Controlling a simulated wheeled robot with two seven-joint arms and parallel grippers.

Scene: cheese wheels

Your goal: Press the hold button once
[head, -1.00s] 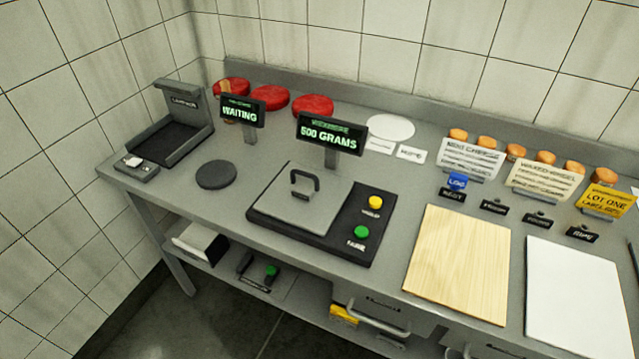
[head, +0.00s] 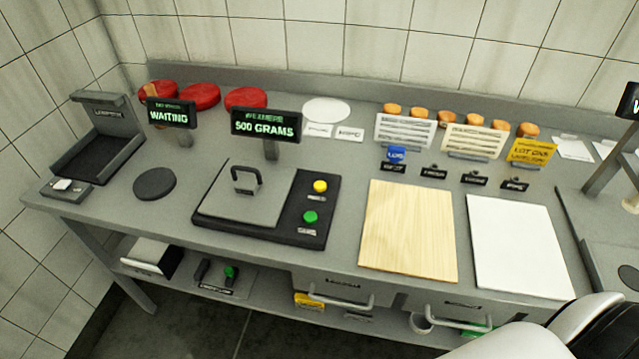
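A dark press-like scale (head: 212,226) with a grey plate and an arched handle (head: 246,178) stands on the counter. On its right side are a yellow button (head: 320,186) and, below it, a green button (head: 310,217). Each has a small label too blurred to read with certainty, so I cannot tell which one is the hold button. Both look untouched. A display (head: 265,125) behind the scale reads "500 GRAMS". Neither gripper is in view. A white part of my own body shows at the lower right, well away from the buttons.
A wooden board (head: 408,230) and a white board (head: 515,243) lie right of the scale. A second display (head: 170,113) reads "WAITING". Red wheels (head: 200,96) stand along the back. A lower shelf holds a device with another green button (head: 231,272). The counter (head: 345,205) is free beside the scale.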

